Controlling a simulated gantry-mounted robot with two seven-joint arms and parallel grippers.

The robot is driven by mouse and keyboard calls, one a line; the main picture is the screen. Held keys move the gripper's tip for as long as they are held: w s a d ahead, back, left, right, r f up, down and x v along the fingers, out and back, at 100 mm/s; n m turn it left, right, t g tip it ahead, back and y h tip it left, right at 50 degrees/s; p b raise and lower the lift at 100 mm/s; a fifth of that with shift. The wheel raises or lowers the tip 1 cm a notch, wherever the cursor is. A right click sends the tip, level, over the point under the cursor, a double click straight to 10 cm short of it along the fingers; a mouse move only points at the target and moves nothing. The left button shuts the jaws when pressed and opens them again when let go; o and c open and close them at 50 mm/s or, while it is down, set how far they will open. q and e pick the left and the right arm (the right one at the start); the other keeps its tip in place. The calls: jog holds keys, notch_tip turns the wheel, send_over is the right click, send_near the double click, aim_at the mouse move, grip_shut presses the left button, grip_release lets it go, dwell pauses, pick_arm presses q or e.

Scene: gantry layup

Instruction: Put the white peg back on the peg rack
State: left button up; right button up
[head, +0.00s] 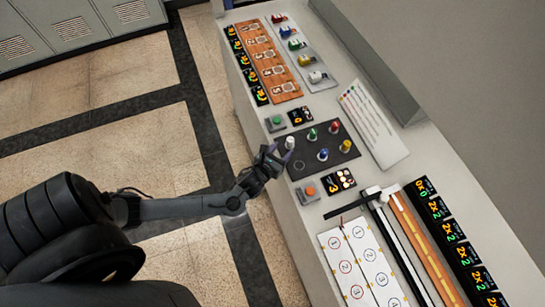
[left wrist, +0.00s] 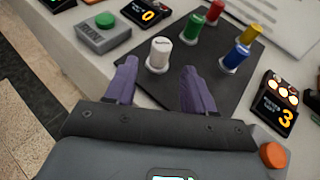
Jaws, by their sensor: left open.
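The white peg (head: 290,142) stands upright at the left end of the dark board with coloured pegs (head: 330,167), which appears to be the peg rack. The white peg also shows in the left wrist view (left wrist: 160,53), on a pale round base; I cannot tell whether it is fully seated. My left gripper (head: 275,157) is open at the board's left edge. In the left wrist view its purple fingers (left wrist: 160,76) point at the white peg, which shows beyond and between their tips. My right gripper is not in view.
Green (head: 312,133), red (head: 334,127), yellow (head: 345,146) and blue (head: 323,154) pegs stand close by on the board. A green-button box (head: 275,123) and an orange-button box (head: 308,192) flank it. Floor is clear left of the bench.

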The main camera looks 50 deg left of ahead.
pick_arm(q)
jog(key=s+d+r+n+g+h, duration=0.1)
jog(key=s+d+r+n+g, duration=0.2)
jog(key=s+n, duration=0.3)
jog(key=s+d+r+n+g+h, duration=0.1)
jog(key=s+d+r+n+g, duration=0.2)
jog(key=s+n, duration=0.4)
jog(key=s+d+r+n+g+h, duration=0.1)
jog(key=s+d+r+n+g, duration=0.2)
jog(key=n, duration=1.5)
jog(key=shift+s+d+r+h, duration=0.25)
jog(key=shift+s+d+h, duration=0.05)
jog(key=shift+s, duration=1.45)
